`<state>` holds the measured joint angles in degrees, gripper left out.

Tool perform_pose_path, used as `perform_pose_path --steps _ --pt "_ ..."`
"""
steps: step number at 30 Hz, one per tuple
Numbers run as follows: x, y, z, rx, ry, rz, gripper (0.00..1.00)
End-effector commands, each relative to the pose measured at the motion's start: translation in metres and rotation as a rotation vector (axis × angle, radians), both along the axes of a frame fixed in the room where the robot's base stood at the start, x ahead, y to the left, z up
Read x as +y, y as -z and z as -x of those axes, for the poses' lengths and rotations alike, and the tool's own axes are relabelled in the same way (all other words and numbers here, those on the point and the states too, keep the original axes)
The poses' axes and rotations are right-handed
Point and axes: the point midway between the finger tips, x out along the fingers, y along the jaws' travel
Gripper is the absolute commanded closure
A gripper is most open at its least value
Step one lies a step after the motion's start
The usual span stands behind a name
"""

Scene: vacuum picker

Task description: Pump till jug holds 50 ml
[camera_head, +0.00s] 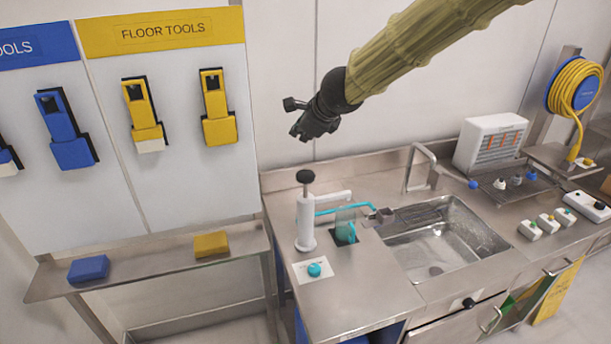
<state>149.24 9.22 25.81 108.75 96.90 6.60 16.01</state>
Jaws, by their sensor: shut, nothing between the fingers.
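A white pump (306,222) with a black knob (305,177) on top stands upright on the steel counter, left of the sink. A clear jug (346,228) with teal showing in or on it stands just right of the pump, near its white spout (334,197). The liquid level is too small to read. My gripper (299,120) is shut and empty, in the air above and behind the pump, apart from it.
A white card with a teal knob (314,269) lies in front of the pump. A teal tube (345,208) runs beside the jug. The sink (440,250) and faucet (420,160) are to the right. A shelf with blue (88,270) and yellow (211,245) blocks is at left.

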Motion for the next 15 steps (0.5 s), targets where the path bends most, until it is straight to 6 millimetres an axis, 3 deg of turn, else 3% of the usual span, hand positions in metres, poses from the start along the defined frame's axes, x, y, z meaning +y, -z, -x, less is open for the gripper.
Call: perform_pose_path --steps 15 --pt "0.000 0.051 0.000 0.000 0.000 0.000 1.00"
